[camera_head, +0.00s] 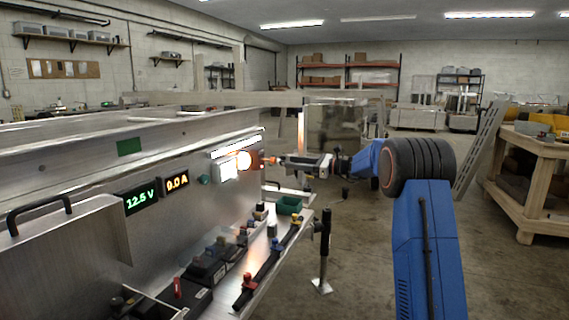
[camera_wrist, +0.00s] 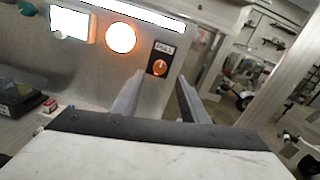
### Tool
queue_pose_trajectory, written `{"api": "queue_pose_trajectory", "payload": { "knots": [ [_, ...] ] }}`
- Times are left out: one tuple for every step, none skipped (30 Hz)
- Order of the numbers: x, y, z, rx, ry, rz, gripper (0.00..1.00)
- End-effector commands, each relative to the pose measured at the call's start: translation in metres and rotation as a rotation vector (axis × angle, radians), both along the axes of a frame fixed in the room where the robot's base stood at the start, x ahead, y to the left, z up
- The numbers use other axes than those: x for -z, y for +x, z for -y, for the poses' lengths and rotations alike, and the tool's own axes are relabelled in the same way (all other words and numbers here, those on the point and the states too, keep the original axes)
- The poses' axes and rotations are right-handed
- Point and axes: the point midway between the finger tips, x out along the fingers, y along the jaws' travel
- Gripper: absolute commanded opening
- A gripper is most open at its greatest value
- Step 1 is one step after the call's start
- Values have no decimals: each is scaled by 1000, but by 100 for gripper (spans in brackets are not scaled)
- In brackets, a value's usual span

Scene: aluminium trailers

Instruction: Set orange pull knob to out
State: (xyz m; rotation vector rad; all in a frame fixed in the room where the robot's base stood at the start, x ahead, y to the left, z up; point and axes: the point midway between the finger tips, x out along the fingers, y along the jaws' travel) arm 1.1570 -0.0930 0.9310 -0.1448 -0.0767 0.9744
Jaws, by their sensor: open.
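The orange pull knob (camera_wrist: 159,67) sits on a small dark plate with a label above it, on the aluminium panel in the wrist view. In that view it lies between the tips of my gripper's fingers (camera_wrist: 161,78). The fingers are open on either side, and I cannot tell whether they touch it. In the head view my gripper (camera_head: 277,161) reaches the panel from the right, close to the glowing lamp. The knob is small and partly hidden there. I cannot tell how far the knob stands out.
A round glowing lamp (camera_wrist: 121,38) and a lit screen (camera_wrist: 70,24) are left of the knob. Two readouts, 12.5 V (camera_head: 140,200) and 0.0 A (camera_head: 177,182), are farther left. A ledge below holds a green bin (camera_head: 289,205) and several levers.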

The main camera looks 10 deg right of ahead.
Motion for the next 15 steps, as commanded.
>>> {"api": "queue_pose_trajectory", "payload": {
  "knots": [
    [0,-6,10,3,0,0,40],
    [-1,-9,15,4,1,0,40],
    [-1,-14,22,3,0,0,40],
    [-1,-17,26,3,0,0,40],
    [-1,-20,31,3,0,0,40],
    [0,-25,38,4,0,0,40],
    [0,-28,43,3,0,0,40],
    [0,-31,47,2,-1,0,40],
    [0,-35,54,3,0,0,40],
    [0,-38,58,4,0,-1,40],
    [0,-41,62,3,0,-1,40],
    [0,-44,66,2,1,-1,40],
    [0,-47,70,2,1,-1,40],
    [0,-49,73,3,1,-1,40],
    [0,-51,77,3,1,-1,40]
  ]
}}
